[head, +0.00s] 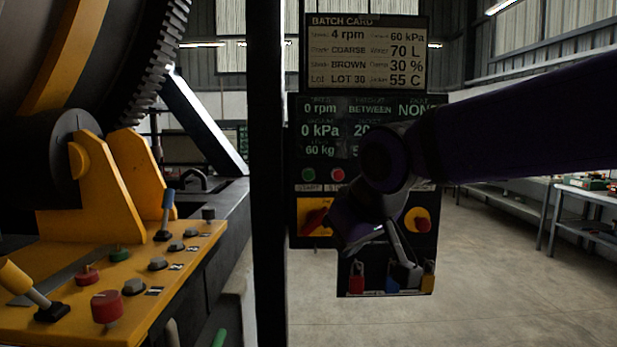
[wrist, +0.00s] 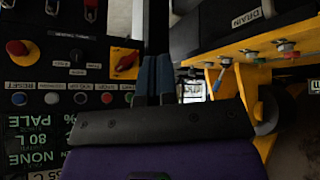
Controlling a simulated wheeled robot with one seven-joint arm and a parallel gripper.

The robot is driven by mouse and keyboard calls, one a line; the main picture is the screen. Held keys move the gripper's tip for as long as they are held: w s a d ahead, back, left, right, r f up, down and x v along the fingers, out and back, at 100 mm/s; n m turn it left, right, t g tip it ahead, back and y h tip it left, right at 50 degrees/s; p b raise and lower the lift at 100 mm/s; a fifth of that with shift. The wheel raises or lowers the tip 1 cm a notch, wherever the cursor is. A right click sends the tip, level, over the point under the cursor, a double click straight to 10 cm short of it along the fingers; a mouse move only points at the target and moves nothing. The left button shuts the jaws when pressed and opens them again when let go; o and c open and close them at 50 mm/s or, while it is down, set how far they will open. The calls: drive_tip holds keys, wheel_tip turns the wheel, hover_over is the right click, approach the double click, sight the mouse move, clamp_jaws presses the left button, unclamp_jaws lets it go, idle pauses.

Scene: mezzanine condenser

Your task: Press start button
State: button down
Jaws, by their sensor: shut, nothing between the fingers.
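The start button is the round green button (head: 308,174) at the left of the button row on the dark control panel (head: 297,240). In the wrist view, which shows the panel upside down, the green button (wrist: 129,98) is just left of my fingers. The red button (head: 338,174) is beside it. My gripper (head: 405,270) is shut and empty, in front of the lower panel in the head view. Its dark fingers (wrist: 155,58) are together in the wrist view. No contact with the button shows. My arm hides the row's middle.
A red-and-yellow rotary switch (head: 315,217) and a red emergency stop (head: 418,222) sit below the buttons. Padlocks hang at the panel's bottom. A dark post (head: 267,180) stands left of the panel, beside a yellow control deck (head: 190,240).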

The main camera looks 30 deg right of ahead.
sight(309, 176)
drive_tip(key=w+d+r+n+t+y, duration=0.1)
drive_tip(key=w+d+n+t, duration=0.2)
drive_tip(key=w, duration=0.5)
drive_tip(key=w+d+r+n+t+y, duration=0.1)
drive_tip(key=w+d+n+t+y, duration=0.1)
drive_tip(key=w+n, duration=0.3)
drive_tip(key=w+d+r+n+t+y, duration=0.1)
drive_tip(key=w+d+r+n+t, duration=0.1)
drive_tip(key=w, duration=0.9)
drive_tip(key=shift+d+n+t+y, duration=0.4)
drive_tip(key=shift+d+n+t, duration=0.5)
drive_tip(key=shift+d+t, duration=0.4)
drive_tip(key=shift+a, duration=0.1)
drive_tip(key=shift+w, duration=0.1)
drive_tip(key=shift+w+d, duration=0.8)
drive_tip(key=shift+w, duration=0.4)
drive_tip(key=shift+w+d, duration=0.85)
drive_tip(key=shift+w, duration=0.35)
drive_tip(key=shift+w+d, duration=0.8)
drive_tip(key=shift+w, duration=0.4)
drive_tip(key=shift+w+d, duration=0.25)
drive_tip(key=shift+w, duration=0.1)
